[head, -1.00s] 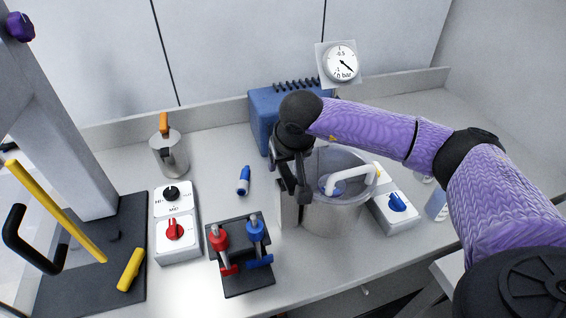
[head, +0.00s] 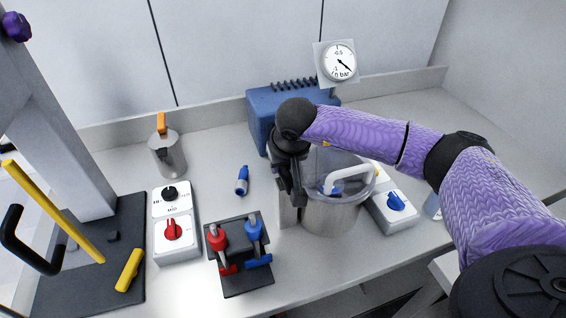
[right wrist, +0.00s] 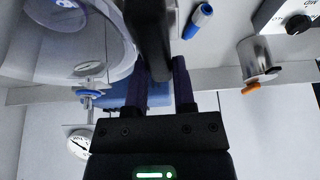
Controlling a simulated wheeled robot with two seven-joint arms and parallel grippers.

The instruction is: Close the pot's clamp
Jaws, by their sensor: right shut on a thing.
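The pot (head: 330,218) is a round metal vessel with a clear upper rim and a white curved handle (head: 352,180) at its top. It stands right of the middle of the counter. In the right wrist view the pot (right wrist: 50,55) fills the upper left. My right gripper (head: 298,195) is at the pot's left side, pointing down. In the right wrist view its fingers (right wrist: 160,78) are shut on a dark bar (right wrist: 150,35), which looks like the clamp's lever. A pale upright block (head: 288,212) stands below the gripper against the pot. The rest of the clamp is hidden by the gripper.
A blue box (head: 262,108) and a gauge (head: 340,62) stand behind. Left are a red-and-blue valve stand (head: 240,283), a control box (head: 177,238), a blue marker-like piece (head: 242,181) and a metal jug (head: 168,155). A blue-knobbed box (head: 395,212) sits right of the pot.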

